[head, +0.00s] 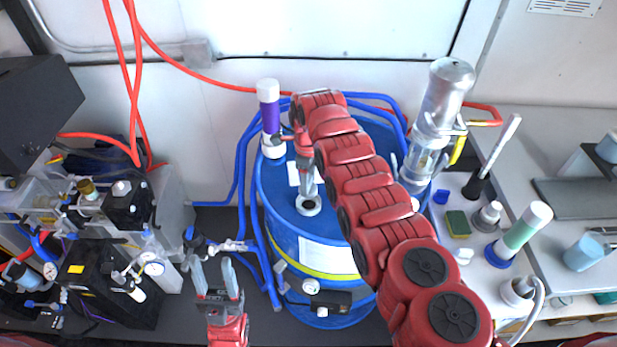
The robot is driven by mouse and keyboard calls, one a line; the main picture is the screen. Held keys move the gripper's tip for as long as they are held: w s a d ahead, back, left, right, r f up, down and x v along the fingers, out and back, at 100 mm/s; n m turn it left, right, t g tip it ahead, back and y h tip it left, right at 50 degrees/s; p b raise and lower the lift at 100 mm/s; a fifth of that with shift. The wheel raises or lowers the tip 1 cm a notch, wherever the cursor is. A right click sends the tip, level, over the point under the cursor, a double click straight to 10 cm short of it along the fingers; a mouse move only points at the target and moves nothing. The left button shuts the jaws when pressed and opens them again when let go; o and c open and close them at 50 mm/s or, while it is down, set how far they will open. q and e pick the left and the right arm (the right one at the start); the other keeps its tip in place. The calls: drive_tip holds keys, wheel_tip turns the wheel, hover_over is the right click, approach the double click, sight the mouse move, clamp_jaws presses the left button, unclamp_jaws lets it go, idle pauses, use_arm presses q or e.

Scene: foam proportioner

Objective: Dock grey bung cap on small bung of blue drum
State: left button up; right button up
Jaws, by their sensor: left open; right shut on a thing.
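The blue drum (284,214) stands upright against the back wall, with a yellow band round its side. A pale round bung fitting (309,208) shows on the near-left part of its lid. My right gripper (307,190) points down over this fitting and is shut on a small grey piece, apparently the grey bung cap. The fingers hide most of it, and I cannot tell whether it touches the fitting. My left gripper (229,273) is open and empty, in front of the drum to the left, fingers pointing up in the picture.
A purple and white cylinder (269,118) stands at the drum's back-left edge. A clear, metal-topped cylinder (435,118) stands at the back right. Blue hoses (243,195) run round the drum. Black equipment with gauges (100,270) fills the left. My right arm covers much of the lid.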

drive_tip(key=f+b, duration=0.2)
drive_tip(key=f, duration=0.1)
drive_tip(key=shift+d+f, duration=0.2)
drive_tip(key=shift+a+f+b, duration=0.1)
drive_tip(key=shift+f+b, duration=0.6)
drive_tip(key=shift+b, duration=0.15)
drive_tip(key=shift+r+p, duration=0.15)
drive_tip(key=shift+p, duration=0.15)
drive_tip(key=shift+f+b, duration=0.6)
idle(0.4)
drive_tip(key=o, duration=1.1)
drive_tip(key=shift+r, duration=0.1)
